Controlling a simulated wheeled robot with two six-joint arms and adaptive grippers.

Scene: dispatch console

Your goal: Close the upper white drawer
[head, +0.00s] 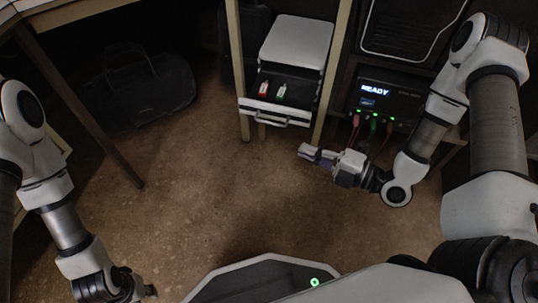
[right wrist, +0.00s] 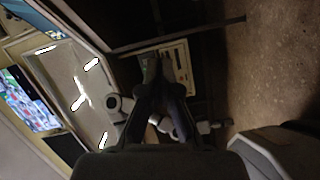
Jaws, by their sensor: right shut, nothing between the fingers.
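The upper white drawer (head: 262,107) is pulled out of a small white-topped unit (head: 297,42) in the head view. Its dark interior holds a small red-and-white item (head: 262,88) and a small green-and-white item (head: 281,91). A handle (head: 283,121) is on its white front. My right gripper (head: 305,152) is shut and empty, a little in front of the drawer and to its right, apart from the handle. In the right wrist view its dark fingers (right wrist: 160,68) overlap a pale slotted panel I cannot identify. My left gripper (head: 148,291) is at the bottom left, far from the drawer; its jaws are unclear.
Wooden legs (head: 333,75) flank the drawer unit. A dark console box (head: 385,99) reading READY, with red and green cables, stands to its right. A black bag (head: 135,87) lies on the floor at left. The brown floor (head: 210,190) in front is clear.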

